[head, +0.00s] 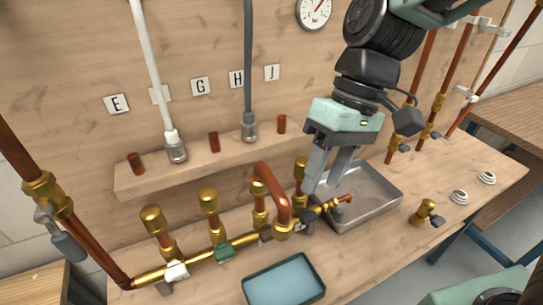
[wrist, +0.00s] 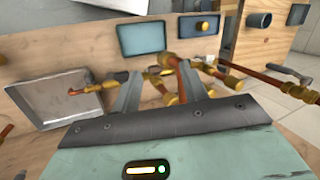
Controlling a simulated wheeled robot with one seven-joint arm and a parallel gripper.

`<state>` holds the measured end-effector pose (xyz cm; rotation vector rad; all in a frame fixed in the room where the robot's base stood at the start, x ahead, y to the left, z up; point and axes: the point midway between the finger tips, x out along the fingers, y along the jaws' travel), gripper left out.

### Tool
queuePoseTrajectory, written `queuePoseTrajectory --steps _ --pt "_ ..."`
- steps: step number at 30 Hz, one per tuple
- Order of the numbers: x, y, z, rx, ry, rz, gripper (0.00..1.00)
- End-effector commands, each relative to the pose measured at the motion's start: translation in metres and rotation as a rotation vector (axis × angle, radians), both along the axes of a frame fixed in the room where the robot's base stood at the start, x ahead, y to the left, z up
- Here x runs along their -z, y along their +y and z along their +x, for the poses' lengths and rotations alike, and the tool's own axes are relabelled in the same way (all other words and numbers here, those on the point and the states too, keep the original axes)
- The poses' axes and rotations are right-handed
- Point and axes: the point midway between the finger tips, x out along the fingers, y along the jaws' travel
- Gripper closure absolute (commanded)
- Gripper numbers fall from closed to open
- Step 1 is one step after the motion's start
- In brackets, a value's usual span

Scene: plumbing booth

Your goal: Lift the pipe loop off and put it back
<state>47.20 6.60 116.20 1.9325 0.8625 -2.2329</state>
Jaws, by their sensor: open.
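The pipe loop (head: 274,188) is a short bent copper pipe in the head view. It arches over the brass manifold (head: 240,243), with its ends down at brass fittings. My gripper (head: 321,188) points down to the right of the loop, above the manifold's right end. Its fingers are apart, with nothing held between them. In the wrist view, my gripper (wrist: 159,68) has copper and brass pipework beyond and between its fingers. I cannot tell clearly there which part is the loop.
A grey metal tray (head: 375,217) lies behind and right of the manifold. A blue-lined tray (head: 285,283) lies in front. Brass-capped stubs (head: 208,200) rise along the manifold. A wooden ledge (head: 195,170) with upright pipes runs behind. A loose brass valve (head: 425,213) stands at right.

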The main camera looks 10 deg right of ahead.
Motion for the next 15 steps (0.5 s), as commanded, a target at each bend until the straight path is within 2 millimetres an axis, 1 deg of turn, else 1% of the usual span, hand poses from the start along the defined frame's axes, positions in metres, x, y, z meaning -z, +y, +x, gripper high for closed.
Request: queuePoseTrajectory --steps 1,3,6,8,10,13,15 --pt "-0.036 -0.002 0.016 0.027 0.018 0.042 0.56" --pt "-0.059 -0.005 0.033 0.055 0.033 0.099 0.56" --pt "-0.082 -0.01 0.052 0.081 0.039 0.161 0.56" --pt "-0.091 -0.012 0.059 0.089 0.037 0.186 0.56" --pt "-0.095 -0.012 0.064 0.094 0.038 0.204 0.56" --pt "-0.088 -0.008 0.064 0.096 0.039 0.211 0.56" --pt "-0.077 -0.002 0.061 0.096 0.041 0.21 0.56"
